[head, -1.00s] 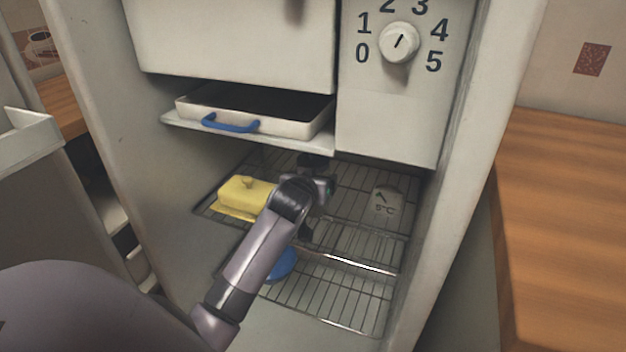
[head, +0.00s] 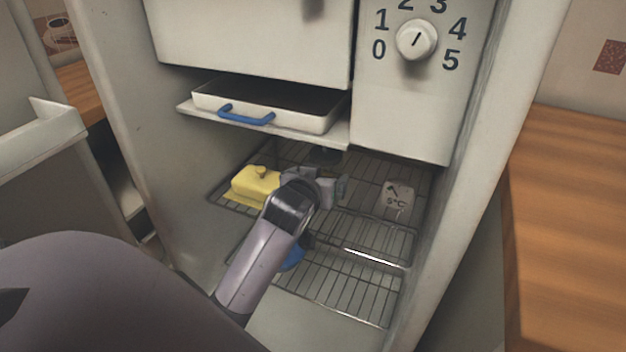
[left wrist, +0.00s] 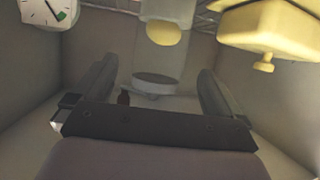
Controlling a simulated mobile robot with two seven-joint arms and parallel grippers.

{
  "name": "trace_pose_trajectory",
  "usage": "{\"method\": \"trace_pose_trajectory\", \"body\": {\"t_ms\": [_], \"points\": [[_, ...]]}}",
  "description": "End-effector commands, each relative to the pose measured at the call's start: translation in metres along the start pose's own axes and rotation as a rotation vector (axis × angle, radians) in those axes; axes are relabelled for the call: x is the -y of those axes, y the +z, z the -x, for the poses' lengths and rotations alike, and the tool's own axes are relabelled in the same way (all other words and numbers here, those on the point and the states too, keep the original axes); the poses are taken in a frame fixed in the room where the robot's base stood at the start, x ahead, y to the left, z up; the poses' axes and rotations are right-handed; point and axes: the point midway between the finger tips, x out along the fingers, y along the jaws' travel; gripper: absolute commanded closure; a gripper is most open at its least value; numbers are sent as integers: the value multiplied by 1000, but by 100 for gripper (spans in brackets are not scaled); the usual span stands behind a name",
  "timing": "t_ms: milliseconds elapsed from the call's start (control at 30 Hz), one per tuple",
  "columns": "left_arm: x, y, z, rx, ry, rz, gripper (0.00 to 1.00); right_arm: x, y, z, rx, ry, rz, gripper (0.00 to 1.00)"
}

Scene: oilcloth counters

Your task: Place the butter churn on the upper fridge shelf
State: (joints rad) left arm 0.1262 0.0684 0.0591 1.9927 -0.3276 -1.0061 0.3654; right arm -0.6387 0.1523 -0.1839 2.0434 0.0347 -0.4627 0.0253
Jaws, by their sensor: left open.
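The butter churn (left wrist: 176,62) shows in the left wrist view as a pale, see-through jar with yellow inside and a grey disc at one end. It appears inverted, beyond and between the fingers, with no grip visible. In the head view a dark green round part (head: 325,155), probably its top, shows over the upper wire shelf (head: 365,210); the rest is hidden by my arm. My right gripper is out of view.
A yellow butter dish (head: 254,184) stands left on the upper shelf, a thermometer (head: 398,197) right. A blue item (head: 292,257) is partly hidden lower down. A tray with a blue handle (head: 310,117) hangs above. A wooden counter (head: 570,220) lies right.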

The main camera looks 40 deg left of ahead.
Motion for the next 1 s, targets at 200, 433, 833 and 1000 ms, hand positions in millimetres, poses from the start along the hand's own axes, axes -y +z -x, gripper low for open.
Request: {"method": "trace_pose_trajectory", "body": {"t_ms": [200,433,833,1000], "points": [[0,0,33,1,1,0,0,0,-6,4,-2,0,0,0],[-2,6,46,6,10,-11,0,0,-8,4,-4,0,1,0],[-54,193,100,174,377,-251,0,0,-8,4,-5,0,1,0],[-63,256,144,233,504,-268,0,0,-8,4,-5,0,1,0]]}}
